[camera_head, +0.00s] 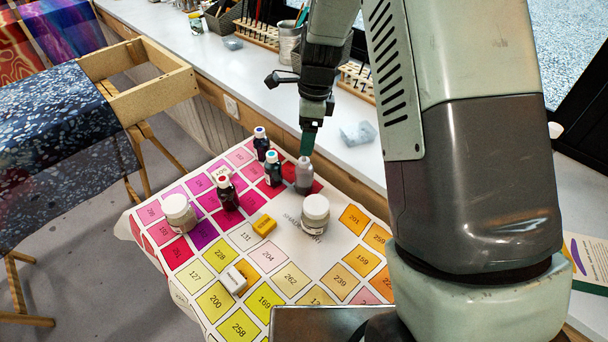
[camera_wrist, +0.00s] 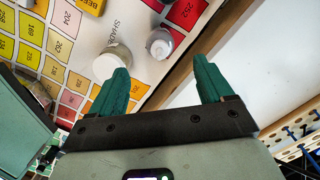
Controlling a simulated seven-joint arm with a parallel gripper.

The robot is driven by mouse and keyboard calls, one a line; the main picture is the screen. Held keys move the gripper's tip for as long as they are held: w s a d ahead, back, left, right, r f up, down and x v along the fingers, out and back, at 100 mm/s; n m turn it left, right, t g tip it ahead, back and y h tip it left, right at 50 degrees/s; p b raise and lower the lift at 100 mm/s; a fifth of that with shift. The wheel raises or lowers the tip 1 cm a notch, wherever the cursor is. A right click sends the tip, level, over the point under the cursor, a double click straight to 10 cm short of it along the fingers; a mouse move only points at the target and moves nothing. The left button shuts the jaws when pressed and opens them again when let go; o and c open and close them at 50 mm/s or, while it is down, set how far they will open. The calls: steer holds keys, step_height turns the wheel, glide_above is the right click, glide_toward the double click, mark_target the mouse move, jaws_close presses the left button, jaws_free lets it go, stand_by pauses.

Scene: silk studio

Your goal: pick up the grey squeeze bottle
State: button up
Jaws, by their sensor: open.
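The grey squeeze bottle (camera_head: 304,178) stands upright on the colour-chart cloth (camera_head: 249,238), near the table's back right edge. My gripper (camera_head: 308,143) is above it, pointing down, with its green fingers close over the bottle's top in the head view. In the wrist view the bottle (camera_wrist: 159,44) shows ahead of the fingertips, between their lines. There my gripper (camera_wrist: 161,72) has its two fingers wide apart with nothing between them. I cannot tell the exact height of the gap to the bottle.
A white-lidded jar (camera_head: 315,213) stands in front of the bottle, and a dark blue-capped bottle (camera_head: 273,170) is close on its left. Other dark bottles, another jar (camera_head: 179,213), a yellow block (camera_head: 265,225) and a white block (camera_head: 233,279) are farther left. A white counter (camera_head: 215,70) runs behind.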

mark_target(303, 160)
steer(key=f, duration=0.6)
steer(key=a+f, duration=0.1)
steer(key=f, duration=0.2)
steer(key=shift+f, duration=0.1)
steer(key=shift+c, duration=0.3)
